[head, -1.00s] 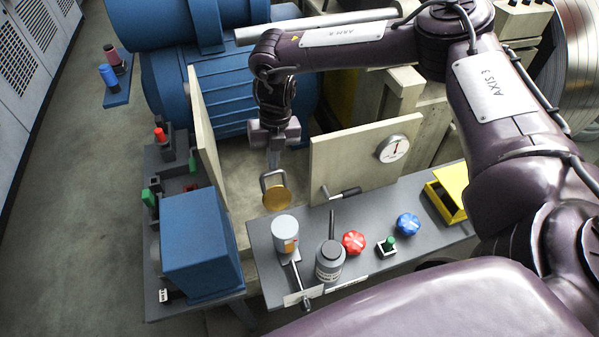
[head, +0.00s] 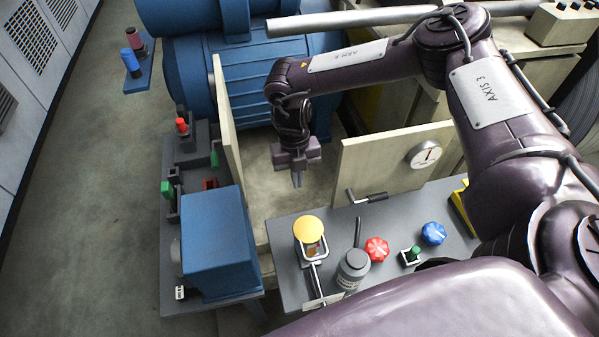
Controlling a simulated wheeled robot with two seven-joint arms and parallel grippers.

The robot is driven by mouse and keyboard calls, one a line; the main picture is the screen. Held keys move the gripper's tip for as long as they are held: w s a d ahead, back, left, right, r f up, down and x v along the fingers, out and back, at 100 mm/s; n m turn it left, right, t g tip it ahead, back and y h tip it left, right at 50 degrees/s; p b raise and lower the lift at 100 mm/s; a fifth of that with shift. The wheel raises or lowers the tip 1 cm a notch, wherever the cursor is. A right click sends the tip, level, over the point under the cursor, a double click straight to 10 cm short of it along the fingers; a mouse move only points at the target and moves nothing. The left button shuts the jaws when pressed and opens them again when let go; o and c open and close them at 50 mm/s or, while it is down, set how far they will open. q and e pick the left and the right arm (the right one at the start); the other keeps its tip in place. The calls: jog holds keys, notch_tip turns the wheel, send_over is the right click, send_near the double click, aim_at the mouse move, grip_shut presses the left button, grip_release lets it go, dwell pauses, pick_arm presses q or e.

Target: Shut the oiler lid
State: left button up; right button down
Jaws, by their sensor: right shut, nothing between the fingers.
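The oiler (head: 313,249) stands at the left end of the grey shelf, a small cup with a wire bail and an amber patch on its side. Its round yellow lid (head: 308,229) lies over the cup's top and looks flat on it. My right gripper (head: 297,179) points down behind the oiler, above the pale floor between the two upright boards. Its fingers are shut and empty, apart from the lid. My left gripper is not in view.
A grey bottle with a spout (head: 353,268), a red knob (head: 377,249), a green button (head: 412,254) and a blue knob (head: 433,233) stand right of the oiler. A beige gauge board (head: 385,165) rises behind the shelf. A blue box (head: 215,240) stands left.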

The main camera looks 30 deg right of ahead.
pick_arm(q)
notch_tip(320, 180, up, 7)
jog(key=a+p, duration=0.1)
jog(key=p, duration=0.6)
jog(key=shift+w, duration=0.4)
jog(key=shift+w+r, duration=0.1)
dwell(0.3)
